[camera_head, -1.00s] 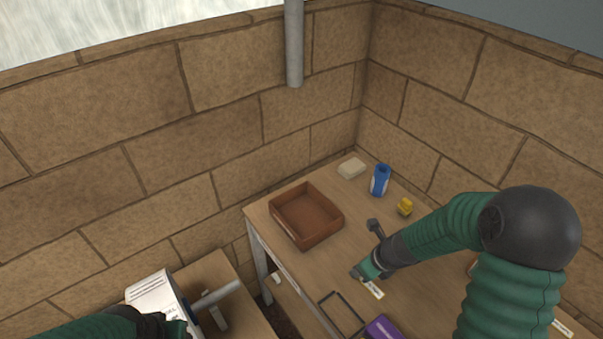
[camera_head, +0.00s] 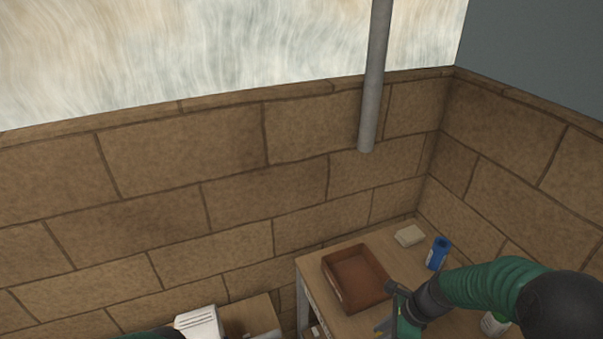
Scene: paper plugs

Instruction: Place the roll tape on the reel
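A white block-like thing with printing (camera_head: 199,322) shows at the bottom edge, left of centre, and is cut off by the frame. I cannot tell whether it is the roll tape. The reel is not clearly visible. Only a green and dark sliver of my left arm shows at the bottom edge beside the white thing, and its fingers are hidden. My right gripper (camera_head: 392,329) is low over the table, in front of the brown tray. Its fingertips are partly cut off, so its opening is unclear.
The brown open tray (camera_head: 334,291) stands on the wooden table (camera_head: 312,268). A pale block (camera_head: 409,236) and a blue container (camera_head: 438,254) are behind it on the right. A white-and-green bottle (camera_head: 494,323) is beside my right arm. Brick walls enclose the back, with a grey pipe (camera_head: 373,80).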

